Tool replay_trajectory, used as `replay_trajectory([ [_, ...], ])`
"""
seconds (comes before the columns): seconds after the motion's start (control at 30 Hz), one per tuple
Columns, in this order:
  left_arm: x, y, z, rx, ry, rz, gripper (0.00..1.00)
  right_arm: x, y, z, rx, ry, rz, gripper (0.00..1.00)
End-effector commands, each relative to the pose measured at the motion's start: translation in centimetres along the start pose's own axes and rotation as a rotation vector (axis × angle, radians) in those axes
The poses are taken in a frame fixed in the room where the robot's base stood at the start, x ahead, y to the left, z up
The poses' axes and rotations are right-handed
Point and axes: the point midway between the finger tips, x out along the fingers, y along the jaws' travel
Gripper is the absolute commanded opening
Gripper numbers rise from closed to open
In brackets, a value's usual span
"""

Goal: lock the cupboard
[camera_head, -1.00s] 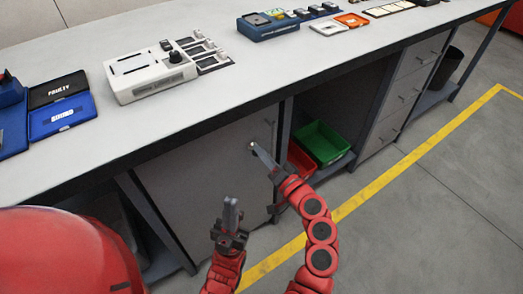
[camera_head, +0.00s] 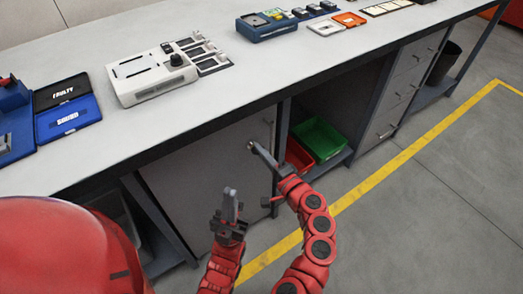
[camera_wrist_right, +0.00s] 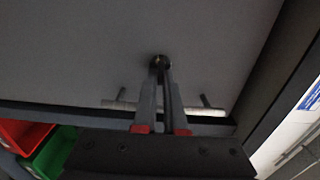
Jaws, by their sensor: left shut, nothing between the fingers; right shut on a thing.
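The cupboard's grey door (camera_head: 195,170) is closed under the bench, and it fills the right wrist view (camera_wrist_right: 70,50). A round dark lock (camera_wrist_right: 160,61) sits on the door, with a small yellowish spot at its middle. My right gripper (camera_head: 251,147) is at this lock. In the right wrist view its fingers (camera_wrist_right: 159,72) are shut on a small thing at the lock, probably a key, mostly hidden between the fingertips. A bar handle (camera_wrist_right: 118,105) lies partly behind the fingers. My left gripper (camera_head: 230,198) is shut and empty, in front of the door and apart from it.
Red (camera_head: 298,156) and green (camera_head: 322,139) bins stand in the open bay right of the cupboard. Drawers (camera_head: 400,90) and a waste bin (camera_head: 444,65) stand farther right. A white device (camera_head: 150,75) lies on the bench (camera_head: 235,95). The floor in front is clear.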

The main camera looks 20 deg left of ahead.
Motion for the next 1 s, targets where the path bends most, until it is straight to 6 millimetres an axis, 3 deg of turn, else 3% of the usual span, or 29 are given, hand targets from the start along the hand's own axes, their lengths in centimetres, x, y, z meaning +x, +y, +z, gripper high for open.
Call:
replay_trajectory([
  [0.5,0.08,-0.01,-0.01,0.000,0.000,0.000,0.00,0.00,0.08,0.01,0.020,0.000,0.001,0.00],
  [0.53,0.08,-0.01,-0.02,0.000,0.000,0.000,0.00,-0.01,0.08,0.00,0.020,0.000,0.001,0.10],
  [0.7,0.09,0.00,-0.01,0.000,0.000,0.000,0.00,-0.01,0.06,-0.01,0.019,0.000,0.001,0.39],
  [1.0,0.11,-0.01,-0.02,0.000,0.000,0.000,0.00,-0.11,0.03,-0.02,0.019,0.001,0.000,0.39],
])
